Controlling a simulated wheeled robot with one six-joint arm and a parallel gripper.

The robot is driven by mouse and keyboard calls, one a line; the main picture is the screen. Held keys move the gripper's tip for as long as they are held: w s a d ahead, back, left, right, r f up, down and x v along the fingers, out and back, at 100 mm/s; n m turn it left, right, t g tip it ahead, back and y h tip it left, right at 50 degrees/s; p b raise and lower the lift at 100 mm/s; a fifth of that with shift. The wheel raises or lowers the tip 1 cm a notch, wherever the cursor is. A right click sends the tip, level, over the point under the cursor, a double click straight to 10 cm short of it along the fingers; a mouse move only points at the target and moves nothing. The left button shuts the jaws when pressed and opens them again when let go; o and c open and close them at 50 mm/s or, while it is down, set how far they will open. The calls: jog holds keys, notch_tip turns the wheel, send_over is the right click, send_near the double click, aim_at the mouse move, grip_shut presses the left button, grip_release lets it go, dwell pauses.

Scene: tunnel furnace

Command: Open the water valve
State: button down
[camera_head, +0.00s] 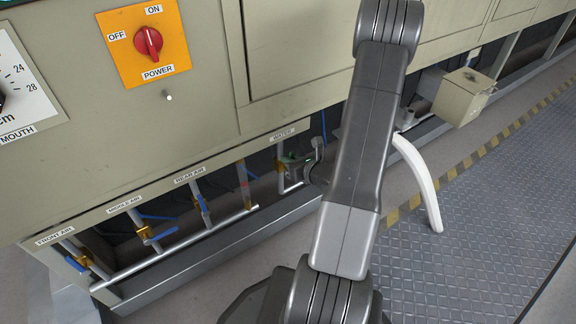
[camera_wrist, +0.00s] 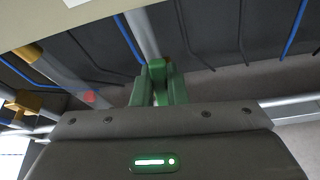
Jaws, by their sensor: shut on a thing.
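The water valve (camera_head: 281,166) sits on a short pipe under the WATER label (camera_head: 283,134), at the right end of the row of valves. My gripper (camera_head: 291,162) reaches in from the right, low against the panel, and is shut at this valve. In the wrist view, green pieces (camera_wrist: 157,82) stand close together in front of my gripper's grey palm, at the lower end of a pale upright pipe (camera_wrist: 141,32). The valve handle is mostly hidden by the gripper, so I cannot tell its angle.
Valves with blue handles for front air (camera_head: 76,263), middle air (camera_head: 150,236) and rear air (camera_head: 203,204) stand to the left along a silver pipe (camera_head: 180,245). A red power knob (camera_head: 148,41) is above. A beige box (camera_head: 463,96) and a white curved bar (camera_head: 420,178) are right of my arm.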

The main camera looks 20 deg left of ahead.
jog(key=shift+s+a+n+t+h+b, duration=0.35)
jog(key=shift+n+b, duration=0.35)
jog(key=shift+b, duration=0.4)
jog(key=c, duration=1.4)
grip_release()
jog(key=shift+c, duration=0.2)
jog(key=shift+r, duration=0.1)
jog(key=p+v, duration=0.3)
jog(key=v, duration=1)
jog(key=shift+s+d, duration=0.25)
jog(key=shift+d, duration=0.05)
